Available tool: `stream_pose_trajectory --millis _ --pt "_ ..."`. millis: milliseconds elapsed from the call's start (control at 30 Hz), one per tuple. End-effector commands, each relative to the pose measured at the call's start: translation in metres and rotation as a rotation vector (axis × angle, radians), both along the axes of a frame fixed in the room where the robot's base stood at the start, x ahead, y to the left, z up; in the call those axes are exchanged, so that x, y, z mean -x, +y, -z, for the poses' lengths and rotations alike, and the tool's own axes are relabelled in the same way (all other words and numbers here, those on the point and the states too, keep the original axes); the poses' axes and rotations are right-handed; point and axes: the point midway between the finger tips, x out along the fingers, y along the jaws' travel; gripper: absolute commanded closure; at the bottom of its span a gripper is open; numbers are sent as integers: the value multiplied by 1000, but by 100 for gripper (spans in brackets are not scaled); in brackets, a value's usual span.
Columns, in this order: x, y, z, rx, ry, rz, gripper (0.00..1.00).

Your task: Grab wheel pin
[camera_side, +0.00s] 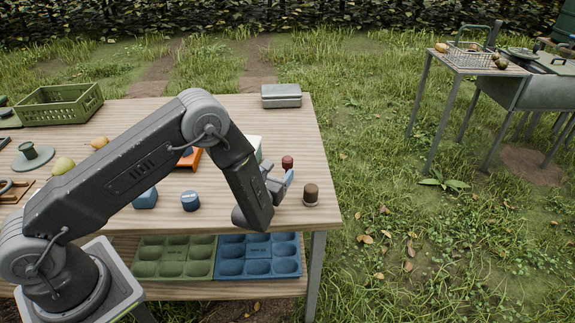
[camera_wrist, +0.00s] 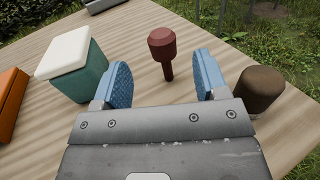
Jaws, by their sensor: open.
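The wheel pin looks to be the dark red, round-headed pin (camera_wrist: 163,46) with a thin shank, standing upright on the wooden table in the wrist view. Its red head (camera_side: 287,162) also shows in the side view, just beyond my gripper. My gripper (camera_wrist: 162,66) is open and empty, with a blue pad on each finger. In the wrist view the pin stands between the lines of the two fingers, ahead of the palm, and no finger touches it. In the side view my gripper (camera_side: 283,182) is low over the table's right end, partly hidden by my wrist.
A brown knob (camera_wrist: 259,90) stands close beside the right finger. A teal box with a white lid (camera_wrist: 76,70) stands close to the left finger. An orange object (camera_wrist: 10,100) lies farther left. A grey box (camera_side: 281,95) sits near the table's back edge.

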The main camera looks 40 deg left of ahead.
Motion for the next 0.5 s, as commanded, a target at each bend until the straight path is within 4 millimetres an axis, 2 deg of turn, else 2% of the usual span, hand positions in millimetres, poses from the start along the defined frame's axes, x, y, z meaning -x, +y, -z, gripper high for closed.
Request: stream_pose_trajectory --millis 133,367,500 --pt "-23 8 0 1 -1 -3 33" --pt "-38 13 0 0 0 -3 33" --pt "-56 17 2 0 -2 -3 33"
